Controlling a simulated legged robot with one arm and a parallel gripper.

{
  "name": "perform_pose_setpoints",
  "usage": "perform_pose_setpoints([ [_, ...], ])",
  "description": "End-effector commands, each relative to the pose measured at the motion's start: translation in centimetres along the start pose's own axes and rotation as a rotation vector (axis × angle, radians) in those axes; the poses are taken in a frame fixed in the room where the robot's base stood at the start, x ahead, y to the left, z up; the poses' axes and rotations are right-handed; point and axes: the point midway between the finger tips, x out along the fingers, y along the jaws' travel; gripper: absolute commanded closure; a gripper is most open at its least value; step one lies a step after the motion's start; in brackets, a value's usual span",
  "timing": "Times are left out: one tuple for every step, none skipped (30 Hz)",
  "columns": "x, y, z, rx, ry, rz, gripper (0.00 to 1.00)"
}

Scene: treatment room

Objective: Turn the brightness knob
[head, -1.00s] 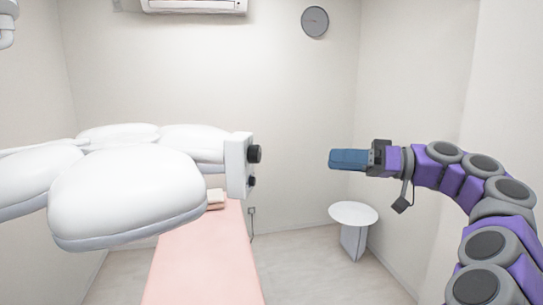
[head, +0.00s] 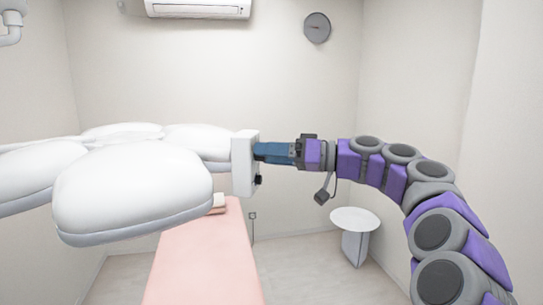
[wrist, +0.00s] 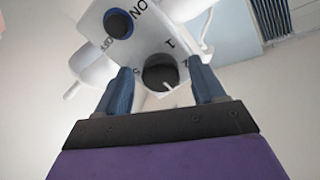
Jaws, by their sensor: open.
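The brightness knob (wrist: 160,74) is a dark round knob with a white pointer line and numbers around it, on a white control box (head: 242,166) at the lamp's right end. In the wrist view the blue fingers of my gripper (wrist: 159,68) stand open on either side of it. I cannot tell whether they touch it. In the head view my gripper (head: 257,152) reaches the box's right face and hides this knob. A second, smaller knob (wrist: 118,22) marked ON and OFF shows in the wrist view; it sits lower on the box in the head view (head: 258,180).
The large white lamp heads (head: 135,195) fill the left side. A pink treatment bed (head: 205,260) lies below, with a folded towel (head: 218,203) on it. A small white round table (head: 354,219) stands at the back right. The air right of the box holds only my arm.

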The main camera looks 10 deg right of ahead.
Motion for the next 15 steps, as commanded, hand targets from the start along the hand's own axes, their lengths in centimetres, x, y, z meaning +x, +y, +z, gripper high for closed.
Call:
perform_pose_setpoints([
  [0.02,0.05,-0.02,0.000,0.001,0.000,0.31],
  [0.02,0.07,-0.04,0.000,0.001,0.000,0.31],
  [0.03,0.08,-0.05,0.001,0.002,0.000,0.31],
  [0.03,0.08,-0.05,0.001,0.002,0.000,0.31],
  [0.02,0.08,-0.06,0.000,0.002,0.000,0.31],
  [0.01,0.09,-0.06,0.001,0.002,0.000,0.31],
  [-0.01,0.10,-0.06,0.001,0.002,0.000,0.31],
  [-0.04,0.11,-0.07,0.001,0.002,0.000,0.31],
  [-0.04,0.12,-0.06,0.001,0.002,0.000,0.32],
  [-0.04,0.12,-0.06,0.001,0.002,0.000,0.35],
  [-0.02,0.11,-0.05,0.001,0.002,0.000,0.38],
  [0.00,0.10,-0.04,0.001,0.002,0.000,0.42],
  [0.01,0.09,-0.04,0.001,0.002,0.000,0.45],
  [0.01,0.09,-0.04,0.001,0.002,0.000,0.47],
  [0.01,0.09,-0.04,0.001,0.002,0.000,0.51],
])
